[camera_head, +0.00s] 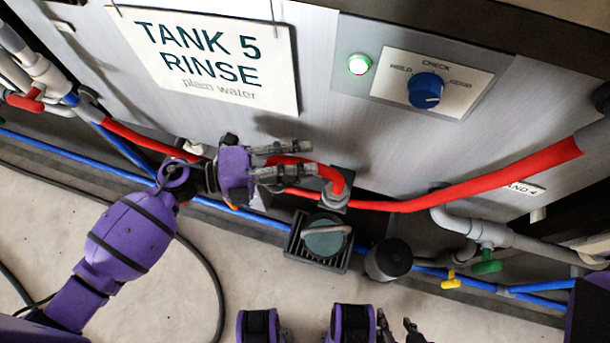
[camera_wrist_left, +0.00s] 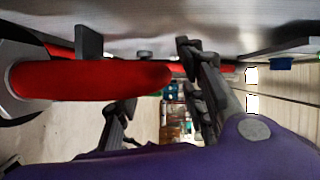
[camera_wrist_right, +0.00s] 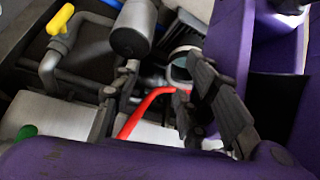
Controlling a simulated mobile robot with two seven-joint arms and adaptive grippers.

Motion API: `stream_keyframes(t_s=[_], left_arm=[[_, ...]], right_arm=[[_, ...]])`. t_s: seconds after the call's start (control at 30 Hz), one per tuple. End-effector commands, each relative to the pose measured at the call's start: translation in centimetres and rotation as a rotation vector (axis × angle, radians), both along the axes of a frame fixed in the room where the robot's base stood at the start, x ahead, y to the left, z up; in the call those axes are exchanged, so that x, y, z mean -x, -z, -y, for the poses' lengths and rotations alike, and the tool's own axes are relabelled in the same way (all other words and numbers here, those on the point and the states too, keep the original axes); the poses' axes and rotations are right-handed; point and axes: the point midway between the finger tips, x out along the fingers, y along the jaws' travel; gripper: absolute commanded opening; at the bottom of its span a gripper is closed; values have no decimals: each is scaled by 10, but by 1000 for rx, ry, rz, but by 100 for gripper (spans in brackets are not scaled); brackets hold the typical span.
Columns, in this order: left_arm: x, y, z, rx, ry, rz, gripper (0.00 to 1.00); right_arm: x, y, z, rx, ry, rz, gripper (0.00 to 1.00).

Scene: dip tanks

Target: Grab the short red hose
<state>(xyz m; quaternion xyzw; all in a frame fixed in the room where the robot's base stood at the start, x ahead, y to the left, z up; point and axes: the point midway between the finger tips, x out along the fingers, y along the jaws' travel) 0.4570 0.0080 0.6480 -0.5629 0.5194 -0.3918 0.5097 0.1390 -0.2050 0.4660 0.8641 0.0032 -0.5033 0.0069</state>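A short red hose (camera_head: 328,172) arches out of a grey fitting (camera_head: 334,196) low on the tank front, above the long red hose. In the left wrist view a thick red hose (camera_wrist_left: 90,80) runs from a grey fitting at the left edge towards the fingers. My left gripper (camera_head: 306,158) is at the short hose, its two fingers apart and pointing right along it. The hose's left part is partly hidden by the fingers; I cannot tell whether they touch it. My right gripper (camera_head: 398,325) is open and empty at the bottom edge; its fingers also show apart in the right wrist view (camera_wrist_right: 150,105).
A long red hose (camera_head: 470,188) and blue pipes (camera_head: 60,147) run along the tank's base. A square drain unit (camera_head: 318,243) and dark cylinder (camera_head: 388,260) stand below the fitting. Green (camera_head: 486,266) and yellow (camera_head: 450,281) valve handles are to the right.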

Motion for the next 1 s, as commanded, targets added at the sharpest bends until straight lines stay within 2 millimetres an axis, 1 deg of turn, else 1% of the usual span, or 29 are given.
stream_keyframes(t_s=[0.03,0.1,0.37,0.6,0.67,1.0], left_arm=[[-1,1,6,1,0,-1,38],[-2,2,11,0,-1,0,38],[-2,2,13,-1,-2,0,38],[-2,2,13,-1,-2,0,6],[-2,2,13,-2,-2,-1,0],[-2,3,13,-2,-2,0,0]], right_arm=[[-2,0,0,0,0,4,40],[-4,-1,0,0,-1,9,40],[-15,-4,-2,-2,-5,28,40],[-15,-4,-1,-1,-5,29,40],[-15,-4,-1,-1,-5,28,40],[-3,-1,2,2,-2,7,40]])
